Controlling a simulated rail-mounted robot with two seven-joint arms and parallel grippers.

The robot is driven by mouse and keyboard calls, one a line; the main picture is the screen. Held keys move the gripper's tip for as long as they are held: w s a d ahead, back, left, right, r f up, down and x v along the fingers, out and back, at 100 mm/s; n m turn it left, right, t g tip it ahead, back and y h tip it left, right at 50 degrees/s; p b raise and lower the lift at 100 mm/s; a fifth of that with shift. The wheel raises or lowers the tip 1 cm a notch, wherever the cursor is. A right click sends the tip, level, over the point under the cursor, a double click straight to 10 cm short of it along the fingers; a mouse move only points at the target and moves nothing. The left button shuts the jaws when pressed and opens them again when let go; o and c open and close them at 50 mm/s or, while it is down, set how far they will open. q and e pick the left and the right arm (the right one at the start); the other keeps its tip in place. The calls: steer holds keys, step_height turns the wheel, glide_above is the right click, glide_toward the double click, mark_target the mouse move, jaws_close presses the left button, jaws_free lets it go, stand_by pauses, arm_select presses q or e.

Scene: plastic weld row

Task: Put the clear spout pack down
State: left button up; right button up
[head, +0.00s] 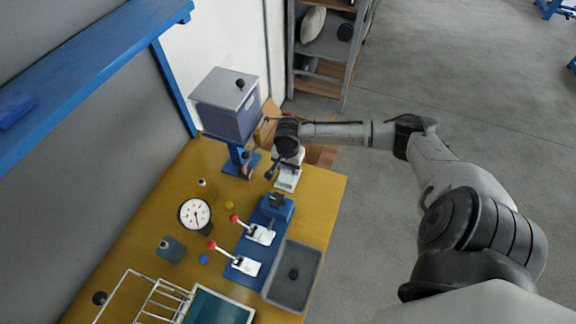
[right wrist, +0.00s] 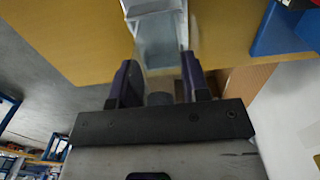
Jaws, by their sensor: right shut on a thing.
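My right gripper (head: 271,172) is over the far end of the yellow bench, close to a white holder (head: 287,181). In the right wrist view, its two dark fingers (right wrist: 160,82) are shut on a see-through, greyish thing (right wrist: 158,60), which I take to be the clear spout pack. The pack is hard to make out in the head view. The white holder (right wrist: 155,22) shows just beyond the fingertips. I cannot tell whether the pack touches it. My left gripper is not in view.
A grey box on a blue stand (head: 226,105) stands close left of the gripper. A blue plate with white red-knobbed clamps (head: 258,236), a grey tray (head: 293,275), a dial gauge (head: 195,214) and a wire rack (head: 160,298) are nearer. Cardboard (head: 322,156) lies beyond the bench.

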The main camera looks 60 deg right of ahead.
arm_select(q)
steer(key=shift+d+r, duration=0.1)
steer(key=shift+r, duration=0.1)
arm_select(e)
steer(key=shift+f, duration=0.15)
steer(key=o, duration=0.9)
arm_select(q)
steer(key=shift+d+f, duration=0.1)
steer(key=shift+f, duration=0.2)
arm_select(e)
step_height(320, 180, up, 11)
steer(key=shift+f+p, duration=0.1)
steer(key=shift+p, duration=0.9)
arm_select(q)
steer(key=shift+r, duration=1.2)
arm_select(e)
steer(key=shift+r, duration=0.75)
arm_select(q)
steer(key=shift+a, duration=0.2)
